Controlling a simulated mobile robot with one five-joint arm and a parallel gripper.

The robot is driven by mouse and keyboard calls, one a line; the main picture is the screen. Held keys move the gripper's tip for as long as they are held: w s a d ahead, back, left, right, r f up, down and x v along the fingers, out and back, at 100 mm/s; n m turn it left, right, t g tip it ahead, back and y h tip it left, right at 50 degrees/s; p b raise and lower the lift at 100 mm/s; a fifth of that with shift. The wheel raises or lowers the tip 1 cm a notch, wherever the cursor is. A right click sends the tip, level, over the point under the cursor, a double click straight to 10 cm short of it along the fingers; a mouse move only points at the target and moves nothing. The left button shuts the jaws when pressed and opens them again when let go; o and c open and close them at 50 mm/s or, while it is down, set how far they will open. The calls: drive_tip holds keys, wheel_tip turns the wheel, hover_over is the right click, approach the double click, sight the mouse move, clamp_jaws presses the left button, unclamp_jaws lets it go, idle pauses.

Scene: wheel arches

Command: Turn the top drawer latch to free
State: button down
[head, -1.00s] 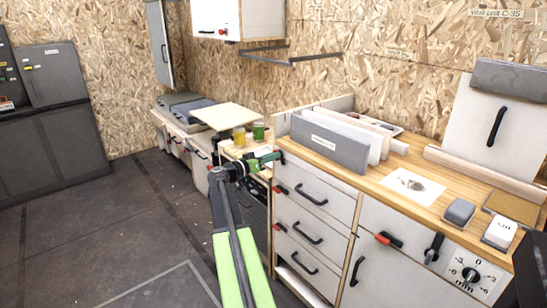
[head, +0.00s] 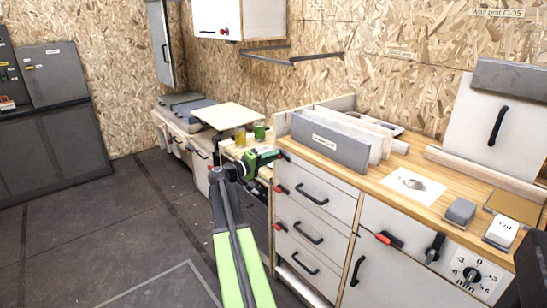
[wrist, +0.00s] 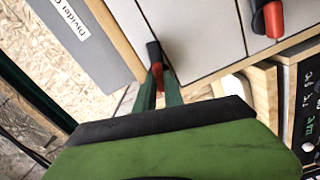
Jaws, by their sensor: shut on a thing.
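The top drawer (head: 320,176) is the uppermost white front of the cabinet in the head view, and it is shut. Its latch is a small lever at the front's left edge, mostly hidden by my gripper (head: 277,156) in the head view. In the wrist view the latch (wrist: 154,52) shows a black end and a red part between my green fingers (wrist: 159,88). My gripper is shut on the red part. The latch's exact angle is hard to tell.
Lower red latches (head: 280,189) and black drawer handles (head: 309,195) are close below. A grey divider (head: 329,140) stands on the wooden worktop (head: 365,180) just above. A side bench with jars (head: 259,131) is behind my gripper. The floor at left (head: 100,230) is clear.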

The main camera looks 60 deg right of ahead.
drive_tip(key=shift+a+f+n, duration=0.1)
drive_tip(key=shift+n, duration=1.4)
drive_tip(key=c, duration=1.4)
unclamp_jaws()
drive_tip(key=shift+c, duration=0.2)
drive_tip(key=v, duration=1.7)
drive_tip(key=shift+w+a, duration=0.15)
